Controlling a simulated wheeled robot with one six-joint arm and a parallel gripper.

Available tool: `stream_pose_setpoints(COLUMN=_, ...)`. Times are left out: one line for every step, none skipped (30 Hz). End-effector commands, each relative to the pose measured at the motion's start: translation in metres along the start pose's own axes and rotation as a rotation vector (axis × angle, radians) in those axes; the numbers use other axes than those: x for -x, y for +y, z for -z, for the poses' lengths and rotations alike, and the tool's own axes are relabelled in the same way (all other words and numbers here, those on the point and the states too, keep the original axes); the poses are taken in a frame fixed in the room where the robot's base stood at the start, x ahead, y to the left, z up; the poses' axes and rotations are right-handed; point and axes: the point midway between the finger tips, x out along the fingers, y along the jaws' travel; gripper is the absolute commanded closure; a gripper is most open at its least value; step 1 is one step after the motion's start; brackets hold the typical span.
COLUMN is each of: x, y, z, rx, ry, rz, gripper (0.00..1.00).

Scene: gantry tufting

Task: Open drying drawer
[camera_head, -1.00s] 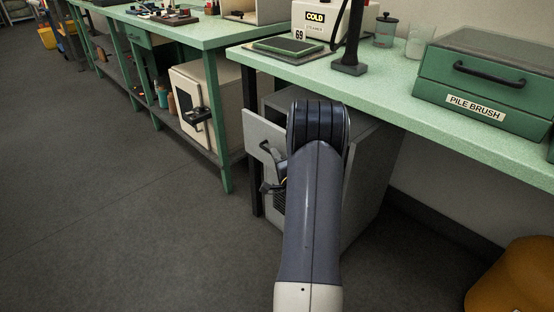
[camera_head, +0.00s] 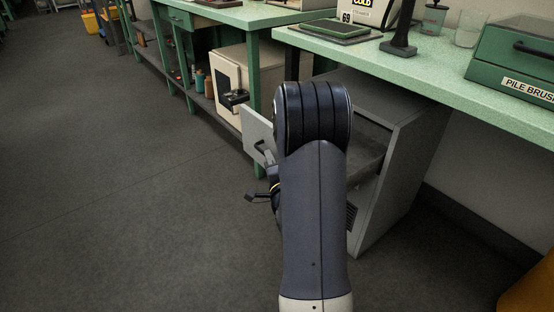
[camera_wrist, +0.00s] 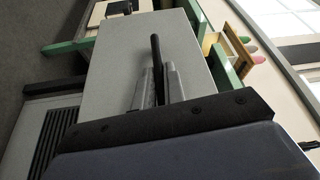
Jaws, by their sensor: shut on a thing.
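The drying drawer is in the grey cabinet (camera_head: 400,165) under the green bench and stands pulled out. Its pale grey front (camera_head: 256,132) is well clear of the cabinet, and part of its inside shows to the right of my arm. The dark bar handle (camera_wrist: 155,47) runs between the two fingers of my gripper (camera_wrist: 158,86) in the wrist view. My gripper is shut on the handle. In the head view my arm hides much of the drawer and most of the gripper.
The green bench top (camera_head: 455,82) overhangs the cabinet. A green pile brush box (camera_head: 515,70) sits on it. A cream cabinet (camera_head: 228,85) with a dark handle stands on the lower shelf of the bench behind. The grey floor (camera_head: 110,200) at left is clear.

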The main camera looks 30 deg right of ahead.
Motion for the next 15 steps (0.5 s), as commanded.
stream_pose_setpoints(x=0.0009, y=0.0011, z=-0.0012, rx=0.000, ry=0.000, rz=-0.003, gripper=1.00)
stream_pose_setpoints(x=0.0010, y=0.0010, z=-0.0015, rx=0.000, ry=0.000, rz=-0.003, gripper=1.00)
stream_pose_setpoints(x=0.0011, y=0.0008, z=-0.0016, rx=0.000, ry=0.000, rz=-0.003, gripper=1.00)
stream_pose_setpoints(x=0.0011, y=0.0008, z=-0.0017, rx=0.000, ry=0.000, rz=-0.004, gripper=1.00)
stream_pose_setpoints(x=0.0011, y=0.0008, z=-0.0016, rx=0.000, ry=0.000, rz=-0.004, gripper=1.00)
stream_pose_setpoints(x=0.0011, y=0.0008, z=-0.0016, rx=0.000, ry=0.000, rz=-0.004, gripper=1.00)
stream_pose_setpoints(x=0.0010, y=0.0007, z=-0.0015, rx=0.000, ry=0.000, rz=-0.004, gripper=1.00)
stream_pose_setpoints(x=0.0010, y=0.0007, z=-0.0015, rx=0.000, ry=0.000, rz=-0.004, gripper=1.00)
stream_pose_setpoints(x=0.0010, y=0.0008, z=-0.0015, rx=0.000, ry=0.000, rz=-0.004, gripper=1.00)
stream_pose_setpoints(x=0.0010, y=0.0008, z=-0.0014, rx=0.000, ry=0.000, rz=-0.004, gripper=1.00)
stream_pose_setpoints(x=0.0010, y=0.0008, z=-0.0014, rx=0.000, ry=0.000, rz=-0.004, gripper=1.00)
stream_pose_setpoints(x=0.0009, y=0.0008, z=-0.0014, rx=0.000, ry=0.000, rz=-0.003, gripper=0.86)
stream_pose_setpoints(x=0.0009, y=0.0007, z=-0.0013, rx=0.000, ry=0.000, rz=-0.003, gripper=0.84)
stream_pose_setpoints(x=0.0009, y=0.0006, z=-0.0013, rx=0.000, ry=0.000, rz=-0.003, gripper=0.81)
stream_pose_setpoints(x=0.0008, y=0.0006, z=-0.0013, rx=0.000, ry=0.000, rz=-0.003, gripper=0.78)
